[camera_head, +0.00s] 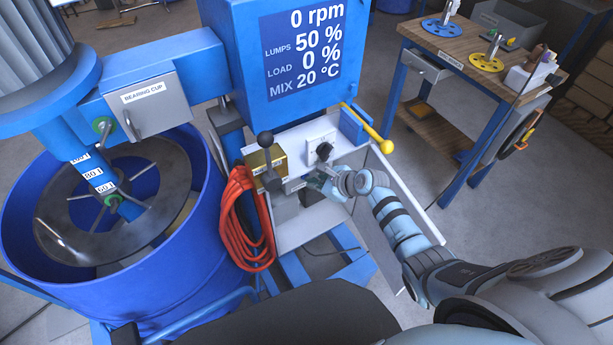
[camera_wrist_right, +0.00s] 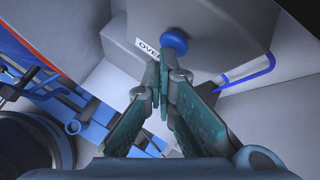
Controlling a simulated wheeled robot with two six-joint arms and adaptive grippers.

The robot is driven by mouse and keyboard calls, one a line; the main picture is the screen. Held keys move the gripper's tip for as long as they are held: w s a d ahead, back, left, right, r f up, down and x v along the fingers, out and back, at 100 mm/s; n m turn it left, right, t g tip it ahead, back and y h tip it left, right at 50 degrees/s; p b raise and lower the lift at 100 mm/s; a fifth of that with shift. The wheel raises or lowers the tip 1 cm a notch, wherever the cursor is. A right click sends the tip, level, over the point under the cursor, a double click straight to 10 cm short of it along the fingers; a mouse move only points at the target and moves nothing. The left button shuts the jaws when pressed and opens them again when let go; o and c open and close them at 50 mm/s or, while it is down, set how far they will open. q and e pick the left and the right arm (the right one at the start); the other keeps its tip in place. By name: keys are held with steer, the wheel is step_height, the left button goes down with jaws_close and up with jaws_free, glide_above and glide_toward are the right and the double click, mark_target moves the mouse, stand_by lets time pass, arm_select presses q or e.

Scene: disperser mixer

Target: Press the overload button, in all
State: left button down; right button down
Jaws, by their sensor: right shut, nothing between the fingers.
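The overload button is a round blue knob (camera_wrist_right: 174,42) on the underside or side of a grey box (camera_wrist_right: 205,30) in the right wrist view. A white label (camera_wrist_right: 146,46) reading "OVER" sits beside it, the rest of the word hidden by the button. My right gripper (camera_wrist_right: 161,72) is shut and empty. Its fingertips lie just below the button in that view; whether they touch it I cannot tell. In the head view my right gripper (camera_head: 318,180) is at the control panel's front, below a black knob (camera_head: 324,150). The button is hidden there. My left gripper is not in view.
A blue display box (camera_head: 300,50) stands above the panel. Coiled orange cable (camera_head: 240,225) hangs left, next to the blue drum (camera_head: 190,255). A wooden-topped bench (camera_head: 470,50) stands right.

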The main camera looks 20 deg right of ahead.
steer(key=shift+s+d+p, duration=0.1)
steer(key=shift+s+p, duration=0.5)
steer(key=shift+s, duration=0.15)
steer(key=s+p, duration=0.2)
steer(key=s, duration=0.1)
steer(key=s+p, duration=0.1)
steer(key=s, duration=0.1)
steer(key=shift+d, duration=0.35)
stand_by(0.4)
